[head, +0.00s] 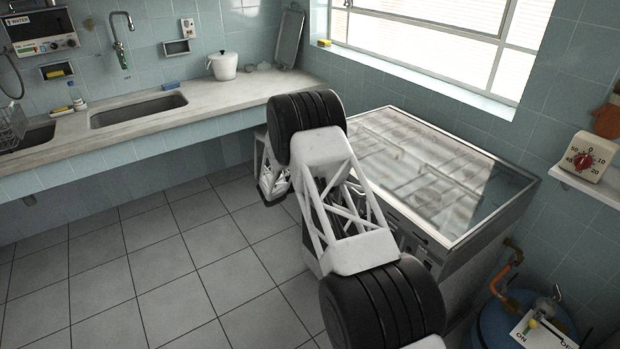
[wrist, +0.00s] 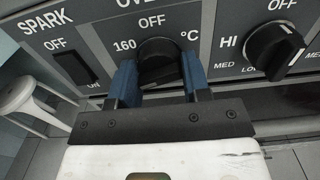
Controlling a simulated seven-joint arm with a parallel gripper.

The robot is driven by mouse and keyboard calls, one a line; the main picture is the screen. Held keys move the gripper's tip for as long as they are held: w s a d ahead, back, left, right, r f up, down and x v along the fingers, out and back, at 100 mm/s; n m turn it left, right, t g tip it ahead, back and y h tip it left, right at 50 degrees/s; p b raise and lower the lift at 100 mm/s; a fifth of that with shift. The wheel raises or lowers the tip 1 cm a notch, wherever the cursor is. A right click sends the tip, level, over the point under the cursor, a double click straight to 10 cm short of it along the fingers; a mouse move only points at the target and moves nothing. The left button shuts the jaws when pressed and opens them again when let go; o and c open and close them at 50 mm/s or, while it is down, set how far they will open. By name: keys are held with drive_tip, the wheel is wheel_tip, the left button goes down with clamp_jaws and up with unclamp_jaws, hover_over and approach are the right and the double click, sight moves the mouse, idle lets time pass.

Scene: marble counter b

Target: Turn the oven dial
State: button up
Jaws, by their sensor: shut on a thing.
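The oven dial (wrist: 160,56) is a black round knob on the grey stove panel in the wrist view, under the word OFF, with 160 on its left and °C on its right. My gripper (wrist: 159,75) has its two blue fingers on either side of the dial and is shut on it. The fingers and the dark gripper bar hide the dial's lower part. Its pointer cannot be made out clearly. In the head view the stove (head: 440,175) stands at right, and my arm hides much of its front panel and the gripper.
A spark switch (wrist: 75,68) sits left of the dial, and another black knob (wrist: 273,52) marked HI, MED and LO sits right of it. A white stool (wrist: 30,100) stands at left. A blue gas cylinder (head: 500,322) stands beside the stove. The tiled floor at left is clear.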

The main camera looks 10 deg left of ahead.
drive_tip(key=shift+m, duration=0.4)
drive_tip(key=m, duration=0.9)
drive_tip(key=shift+w+m, duration=0.1)
drive_tip(key=shift+m, duration=0.2)
drive_tip(key=m, duration=1)
drive_tip(key=shift+m, duration=0.3)
drive_tip(key=o, duration=0.9)
drive_tip(key=shift+r, duration=0.1)
drive_tip(key=shift+a, duration=0.1)
